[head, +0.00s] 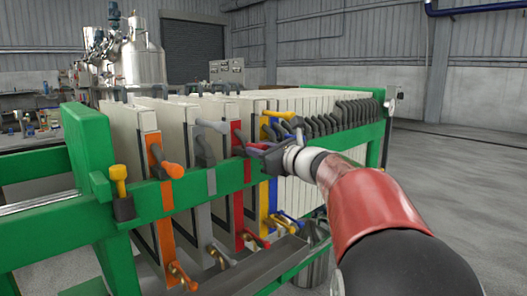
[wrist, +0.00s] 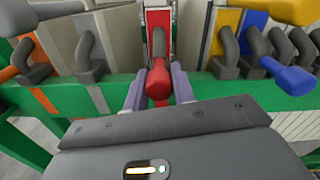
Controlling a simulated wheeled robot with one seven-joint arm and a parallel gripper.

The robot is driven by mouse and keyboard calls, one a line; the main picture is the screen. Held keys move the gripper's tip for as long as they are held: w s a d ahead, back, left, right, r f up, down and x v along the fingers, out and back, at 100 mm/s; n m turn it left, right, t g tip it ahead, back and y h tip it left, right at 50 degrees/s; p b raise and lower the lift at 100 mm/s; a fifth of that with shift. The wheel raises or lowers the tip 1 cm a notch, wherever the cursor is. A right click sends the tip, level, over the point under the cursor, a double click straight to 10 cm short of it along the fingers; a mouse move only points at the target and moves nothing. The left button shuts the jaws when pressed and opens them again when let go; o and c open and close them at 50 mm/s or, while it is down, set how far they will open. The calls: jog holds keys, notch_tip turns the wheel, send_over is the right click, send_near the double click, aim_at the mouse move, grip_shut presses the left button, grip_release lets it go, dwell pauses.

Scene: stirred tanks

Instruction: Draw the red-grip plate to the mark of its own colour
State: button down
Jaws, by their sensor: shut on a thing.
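The red-grip plate (head: 237,136) hangs in the row of pale plates, with a red face and a red grip. The red grip (wrist: 158,86) lies between the fingers of my gripper (wrist: 159,92), which is shut on it. In the head view my gripper (head: 262,150) reaches the plate from the right and partly covers the grip. A red mark (head: 247,172) shows on the green rail close to the plate. Whether plate and mark line up exactly I cannot tell.
The green rail (head: 120,211) also bears an orange mark (head: 167,196) and a grey mark (head: 211,182). Orange (head: 174,170) and grey grips stand left of the red one, and a blue grip (wrist: 290,76) right. Several dark handles (head: 350,108) crowd the far end.

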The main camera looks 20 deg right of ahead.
jog(key=c, duration=1.2)
grip_release()
jog(key=shift+o, duration=0.2)
jog(key=v, duration=0.8)
jog(key=shift+b, duration=0.3)
jog(key=shift+w, duration=0.1)
